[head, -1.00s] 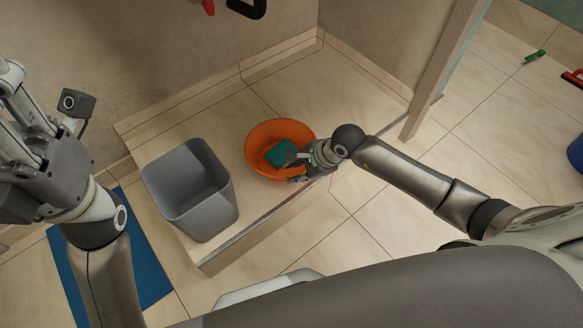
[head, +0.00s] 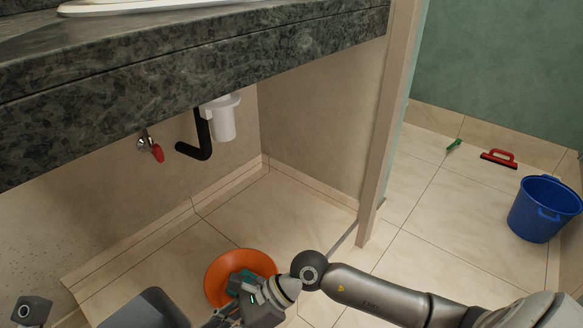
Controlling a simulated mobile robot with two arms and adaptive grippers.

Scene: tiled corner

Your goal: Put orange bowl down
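The orange bowl (head: 243,259) is at the lower middle of the head view, on or just above the tiled ledge under the counter; I cannot tell if it touches. A teal item (head: 236,281), like a sponge, lies inside it. My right gripper (head: 236,308) is at the bowl's near right rim and hides part of it. Its fingers are partly hidden, so I cannot tell if they grip the rim. My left gripper's fingers are out of view; only a small part of that arm shows at the lower left.
A grey bin (head: 150,308) stands left of the bowl, cut by the bottom edge. A dark stone counter (head: 200,75) overhangs the ledge, with a black drain pipe (head: 203,135) and a red-handled valve (head: 157,152) below. A blue bucket (head: 541,210), red squeegee-like tool (head: 498,158) and green object (head: 453,146) are at right.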

